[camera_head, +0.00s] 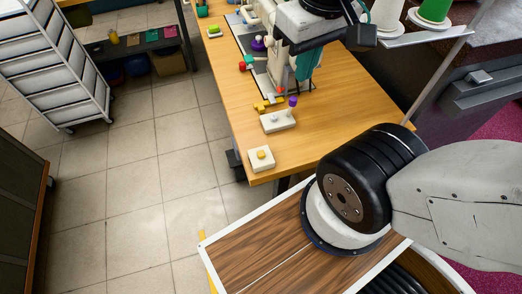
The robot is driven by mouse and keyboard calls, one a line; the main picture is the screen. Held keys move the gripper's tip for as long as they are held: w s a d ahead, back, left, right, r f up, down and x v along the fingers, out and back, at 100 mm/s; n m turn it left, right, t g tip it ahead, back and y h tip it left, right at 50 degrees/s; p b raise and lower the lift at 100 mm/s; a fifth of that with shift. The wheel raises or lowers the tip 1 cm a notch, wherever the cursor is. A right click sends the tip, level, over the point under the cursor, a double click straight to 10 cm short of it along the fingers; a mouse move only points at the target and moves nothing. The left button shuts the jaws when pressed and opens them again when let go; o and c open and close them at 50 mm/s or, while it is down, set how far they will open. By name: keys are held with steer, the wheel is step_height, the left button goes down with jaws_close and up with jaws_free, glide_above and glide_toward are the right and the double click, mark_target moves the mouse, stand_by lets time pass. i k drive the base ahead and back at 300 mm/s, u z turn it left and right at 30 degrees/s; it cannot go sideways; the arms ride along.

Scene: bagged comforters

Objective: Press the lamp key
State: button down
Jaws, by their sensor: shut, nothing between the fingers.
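A small white box with a yellow button (261,157) sits near the front left corner of the wooden table. Behind it is a white box with a purple-topped stick (281,120). No label shows which control is the lamp key. A pale sewing machine (258,22) stands further back, partly hidden by a grey and black part that looks like my arm. Small red, green and purple parts show around the machine. My gripper's fingers cannot be made out among the dark and grey parts at the top, so its contact with anything is unclear.
Thread cones (434,10) stand on a shelf at the top right, beside a slanted grey pole. A white drawer rack (55,62) stands at the left. Tiled floor lies open between.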

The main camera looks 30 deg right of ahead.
mark_target(261, 154)
steer(key=u, duration=0.2)
steer(key=k, duration=1.1)
steer(key=z, duration=0.6)
